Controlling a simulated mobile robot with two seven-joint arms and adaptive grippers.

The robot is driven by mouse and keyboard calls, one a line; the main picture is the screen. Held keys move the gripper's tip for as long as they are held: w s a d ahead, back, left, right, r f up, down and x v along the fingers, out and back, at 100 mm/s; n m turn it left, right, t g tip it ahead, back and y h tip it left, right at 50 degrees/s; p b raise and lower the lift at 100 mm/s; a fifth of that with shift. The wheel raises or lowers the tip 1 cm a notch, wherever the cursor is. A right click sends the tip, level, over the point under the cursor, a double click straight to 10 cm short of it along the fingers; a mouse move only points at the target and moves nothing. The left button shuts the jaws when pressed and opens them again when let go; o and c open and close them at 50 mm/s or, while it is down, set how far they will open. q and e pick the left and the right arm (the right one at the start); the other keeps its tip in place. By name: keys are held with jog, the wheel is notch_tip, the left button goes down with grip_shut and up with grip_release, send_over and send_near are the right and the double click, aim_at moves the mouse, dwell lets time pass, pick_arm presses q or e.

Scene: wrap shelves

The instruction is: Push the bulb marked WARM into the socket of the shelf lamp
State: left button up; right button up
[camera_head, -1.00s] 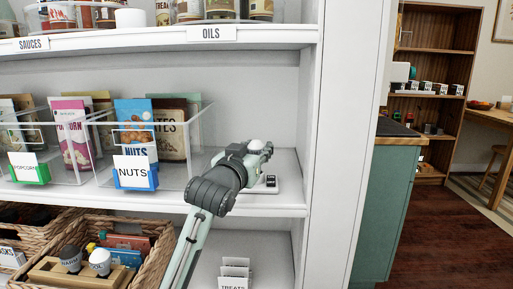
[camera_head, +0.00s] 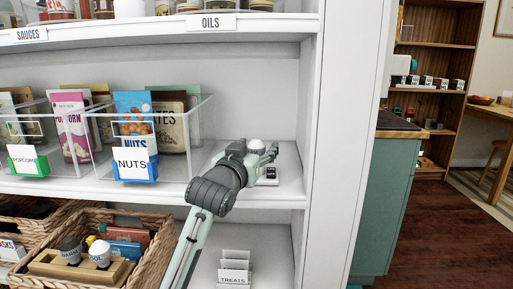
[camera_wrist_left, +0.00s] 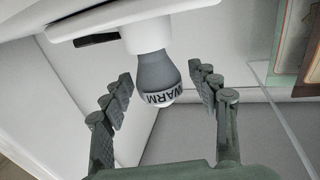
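The bulb marked WARM (camera_wrist_left: 158,80) has a grey body, a dark-lettered band and a white tip. In the left wrist view it sits in the white socket (camera_wrist_left: 146,36) of the shelf lamp; whether it is fully seated cannot be told. Its white dome also shows in the head view (camera_head: 256,145). The lamp's base (camera_head: 268,182) rests on the middle shelf, partly hidden by my gripper. My left gripper (camera_head: 262,153) is open around the bulb. In the wrist view its fingers (camera_wrist_left: 160,78) stand on both sides with gaps. My right gripper is out of view.
Clear bins with a popcorn packet (camera_head: 70,127) and a nuts packet (camera_head: 134,112) stand left of the lamp. A wicker basket (camera_head: 150,265) below holds a wooden holder with a dark and a white bulb (camera_head: 100,253). The shelf's side wall (camera_head: 340,150) is close on the right.

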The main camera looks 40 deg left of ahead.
aim_at(253, 151)
pick_arm(q)
jog(key=v, duration=0.7)
jog(key=shift+s+d, duration=0.1)
jog(key=shift+s, duration=0.15)
dwell(0.5)
